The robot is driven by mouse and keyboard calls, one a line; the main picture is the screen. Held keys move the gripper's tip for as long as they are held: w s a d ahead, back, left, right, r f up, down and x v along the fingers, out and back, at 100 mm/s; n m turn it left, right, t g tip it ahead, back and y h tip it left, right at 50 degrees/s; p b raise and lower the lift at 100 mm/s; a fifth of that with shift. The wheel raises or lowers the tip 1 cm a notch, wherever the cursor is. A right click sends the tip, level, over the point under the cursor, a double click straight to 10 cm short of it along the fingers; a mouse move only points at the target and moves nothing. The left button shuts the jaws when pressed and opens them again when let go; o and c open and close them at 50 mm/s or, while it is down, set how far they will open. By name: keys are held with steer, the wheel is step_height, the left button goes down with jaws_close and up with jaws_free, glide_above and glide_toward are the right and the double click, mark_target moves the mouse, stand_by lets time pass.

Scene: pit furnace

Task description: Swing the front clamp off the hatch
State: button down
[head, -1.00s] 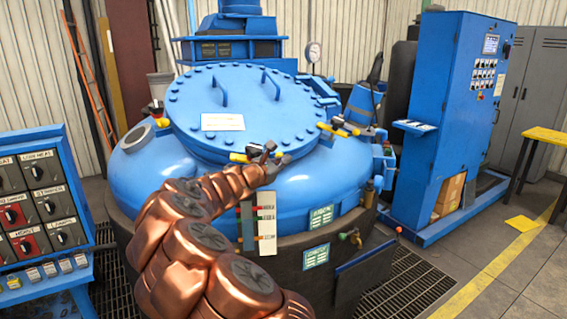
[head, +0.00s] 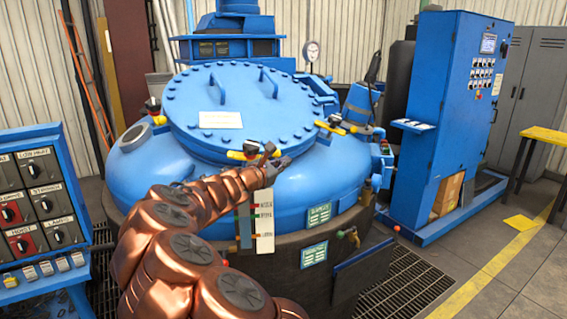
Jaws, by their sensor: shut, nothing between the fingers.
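The round blue hatch (head: 245,110) with bolts around its rim, two handles and a white label lies closed on the blue furnace vessel (head: 160,170). The front clamp (head: 241,155), yellow with a dark knob, sits at the hatch's front edge. Whether it still bears on the rim cannot be told. My gripper (head: 282,161) is shut and empty at the end of my copper arm, just right of the clamp. Its fingers overlap the clamp's right end in the picture, and contact cannot be told.
Another yellow clamp (head: 337,127) sits at the hatch's right edge, and one with a dark knob (head: 154,110) at its left. A switch panel (head: 40,205) stands at the left, a blue control cabinet (head: 455,120) at the right. Open floor lies at the right front.

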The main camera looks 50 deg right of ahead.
steer(key=s+a+f+b, duration=0.2)
steer(key=s+a+b, duration=0.1)
steer(key=s+a, duration=0.4)
steer(key=shift+s, duration=0.6)
stand_by(0.4)
steer(key=s+a+f+m+g+y, duration=0.2)
steer(key=s+a+f+m+y, duration=0.5)
steer(key=s+a+m, duration=0.45)
steer(key=s+a+f+y, duration=0.2)
steer(key=a+f+y, duration=0.1)
steer(key=a, duration=0.7)
steer(key=s+a+f+m+y, duration=0.1)
steer(key=a+f+y, duration=0.3)
steer(key=a, duration=0.7)
steer(key=s+a+f+m+y, duration=0.1)
steer(key=s+a+f+y, duration=0.2)
steer(key=a, duration=0.8)
steer(key=shift+s+a+f+y, duration=0.15)
steer(key=shift+s+f+y, duration=0.2)
steer(key=shift+f, duration=0.1)
